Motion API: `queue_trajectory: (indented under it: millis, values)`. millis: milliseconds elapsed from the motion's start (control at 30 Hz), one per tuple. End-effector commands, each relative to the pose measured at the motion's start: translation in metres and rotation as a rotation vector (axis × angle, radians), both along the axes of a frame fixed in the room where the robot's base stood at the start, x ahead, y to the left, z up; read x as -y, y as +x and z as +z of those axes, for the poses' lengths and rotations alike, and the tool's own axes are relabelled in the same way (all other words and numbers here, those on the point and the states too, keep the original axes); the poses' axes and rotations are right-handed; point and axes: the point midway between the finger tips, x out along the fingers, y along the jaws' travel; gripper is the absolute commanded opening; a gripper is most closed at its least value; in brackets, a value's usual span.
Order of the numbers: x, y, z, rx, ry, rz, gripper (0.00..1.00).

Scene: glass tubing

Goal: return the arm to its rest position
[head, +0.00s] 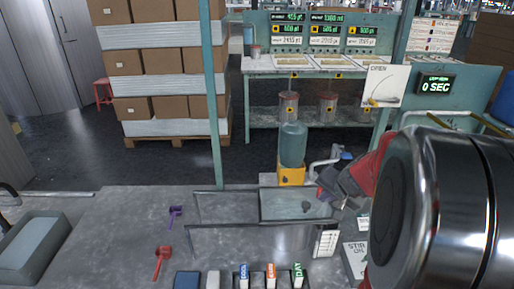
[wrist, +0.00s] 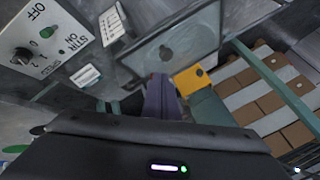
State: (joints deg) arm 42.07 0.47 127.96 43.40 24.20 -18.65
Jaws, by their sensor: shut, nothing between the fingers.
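My arm's shiny metal link fills the right side of the head view. My gripper shows in the wrist view (wrist: 162,95) as a narrow purple-grey pair of fingers pressed together beyond the dark wrist housing. It is shut with nothing held. In the head view my red and grey wrist parts are partly hidden behind the link, above the right part of the bench. The fingertips are hard to make out there.
Near my arm stand a yellow-based bottle (head: 292,145), a wire frame with a tray (head: 295,205) and a stirrer box (head: 355,258). A purple clamp (head: 175,214), a red clamp (head: 162,262) and a grey tray (head: 32,245) lie left. The left-middle bench is clear.

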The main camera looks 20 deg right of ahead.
Motion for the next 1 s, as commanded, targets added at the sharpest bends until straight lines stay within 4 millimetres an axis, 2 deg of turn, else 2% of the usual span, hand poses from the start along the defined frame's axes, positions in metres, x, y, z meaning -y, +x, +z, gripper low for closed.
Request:
queue_trajectory:
  millis: [267, 433, 667, 1000]
  values:
    - [-0.007, -0.003, -0.003, -0.013, 0.035, -0.003, 0.00]
    - [-0.029, -0.024, -0.019, -0.092, 0.083, 0.044, 0.00]
    - [-0.082, -0.051, -0.012, -0.192, 0.075, 0.183, 0.00]
    - [-0.165, -0.093, 0.016, -0.307, -0.042, 0.432, 0.00]
